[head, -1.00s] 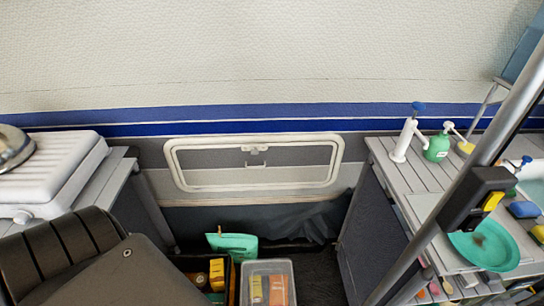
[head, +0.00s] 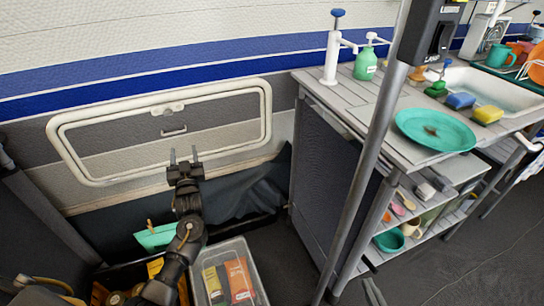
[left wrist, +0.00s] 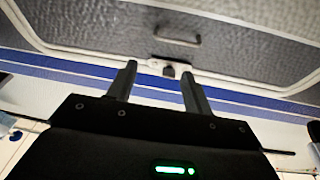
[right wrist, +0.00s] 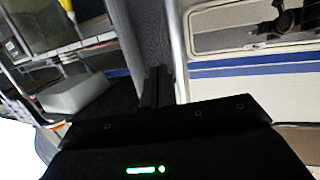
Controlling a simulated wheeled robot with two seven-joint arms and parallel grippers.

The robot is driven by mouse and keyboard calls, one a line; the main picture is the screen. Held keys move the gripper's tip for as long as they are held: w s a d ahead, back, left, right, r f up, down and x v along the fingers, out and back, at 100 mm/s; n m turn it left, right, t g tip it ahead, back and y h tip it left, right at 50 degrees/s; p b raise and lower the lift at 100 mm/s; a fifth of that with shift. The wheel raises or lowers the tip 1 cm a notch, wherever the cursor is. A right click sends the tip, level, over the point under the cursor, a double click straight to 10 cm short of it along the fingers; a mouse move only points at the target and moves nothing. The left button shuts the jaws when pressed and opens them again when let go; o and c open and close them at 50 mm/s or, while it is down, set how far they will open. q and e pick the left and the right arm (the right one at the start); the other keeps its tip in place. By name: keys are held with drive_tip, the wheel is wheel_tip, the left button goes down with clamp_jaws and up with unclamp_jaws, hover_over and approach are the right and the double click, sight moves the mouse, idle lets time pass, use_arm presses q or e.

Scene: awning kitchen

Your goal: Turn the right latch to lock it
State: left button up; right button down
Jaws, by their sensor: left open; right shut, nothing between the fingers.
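A white-framed hatch (head: 262,118) with grey and cream panels is in the wall, apparently closed. One small pale latch (head: 168,109) sits at the middle of its top edge, above a handle (head: 174,132); I make out no second latch. In the left wrist view, upside down, the latch (left wrist: 170,68) appears between the fingertips, with a gap. My left gripper (head: 184,155) is open and empty, pointing up in front of the hatch's lower edge. My right gripper (right wrist: 158,85) is shut and empty in the right wrist view, away from the hatch (right wrist: 195,30).
A grey counter (head: 335,95) with a soap pump and a green plate (head: 435,131) stands to the right. A grey pole (head: 365,150) crosses in front of it. A clear bin (head: 257,283) with boxes and a green packet (head: 155,237) are on the floor below the hatch.

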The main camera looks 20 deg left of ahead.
use_arm(q)
wheel_tip(320, 180, up, 5)
drive_tip(key=s+a+n+y+b, duration=0.1)
drive_tip(key=a+n+y, duration=0.1)
drive_tip(key=y, duration=0.1)
drive_tip(key=b, duration=0.2)
approach(167, 109)
drive_tip(key=x, duration=0.5)
drive_tip(key=shift+w+a+r+h, duration=0.3)
drive_tip(key=shift+w+a+r, duration=0.05)
drive_tip(key=shift+w+r, duration=0.05)
use_arm(e)
drive_tip(key=s+a+r+t+y, duration=0.1)
drive_tip(key=r+t+y, duration=0.1)
drive_tip(key=r, duration=0.3)
drive_tip(key=s+a+r+n+t+y, duration=0.1)
drive_tip(key=s+r+y, duration=0.1)
drive_tip(key=r, duration=0.3)
drive_tip(key=shift+a+r+t, duration=0.2)
drive_tip(key=shift+a+t, duration=0.05)
drive_tip(key=shift+t, duration=0.15)
use_arm(q)
drive_tip(key=c, duration=1)
